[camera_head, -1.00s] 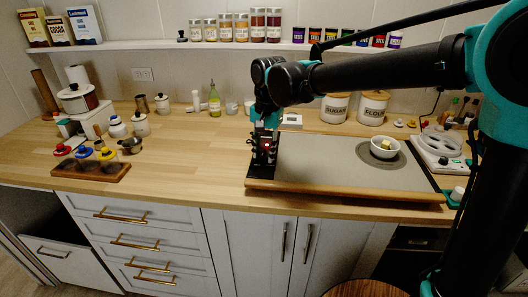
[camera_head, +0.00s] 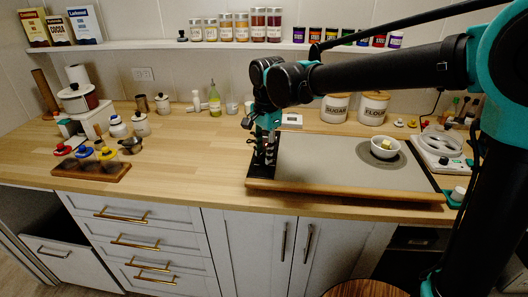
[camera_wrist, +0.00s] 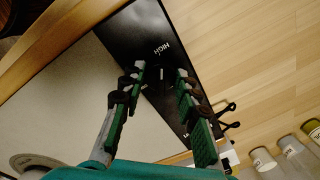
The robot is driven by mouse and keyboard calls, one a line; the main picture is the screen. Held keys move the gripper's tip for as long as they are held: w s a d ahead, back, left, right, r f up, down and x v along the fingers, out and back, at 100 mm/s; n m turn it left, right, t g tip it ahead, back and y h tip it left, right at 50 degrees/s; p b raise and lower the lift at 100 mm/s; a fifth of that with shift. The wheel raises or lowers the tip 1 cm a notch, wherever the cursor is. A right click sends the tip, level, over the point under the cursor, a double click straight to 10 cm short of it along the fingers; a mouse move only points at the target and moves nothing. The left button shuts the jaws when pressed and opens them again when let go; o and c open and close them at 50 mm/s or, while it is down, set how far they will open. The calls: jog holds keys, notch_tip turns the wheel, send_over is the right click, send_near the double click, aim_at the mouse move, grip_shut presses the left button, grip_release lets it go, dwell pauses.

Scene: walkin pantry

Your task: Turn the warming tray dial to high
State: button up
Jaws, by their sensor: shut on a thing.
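The warming tray (camera_head: 320,170) is a flat grey plate with wooden edges and a black control strip at its left end. In the wrist view, the black strip (camera_wrist: 135,35) carries a white HIGH label just beyond the dial. The dial (camera_wrist: 161,76) is black with a white mark and sits between my fingertips, hard to make out against the strip. My gripper (camera_wrist: 160,70) is shut on the dial from above. It also shows in the head view (camera_head: 265,162), upright over the strip. The dial is hidden by my gripper in the head view.
A white bowl (camera_head: 384,147) with a yellow piece stands on the tray's right part. Sugar (camera_head: 335,107) and flour (camera_head: 373,107) canisters stand behind it. A wooden rack with coloured-topped jars (camera_head: 92,166) is at far left.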

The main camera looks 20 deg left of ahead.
jog(key=o, duration=1.2)
jog(key=shift+c, duration=0.2)
notch_tip(320, 180, up, 12)
jog(key=shift+s+d, duration=0.15)
jog(key=shift+d, duration=0.2)
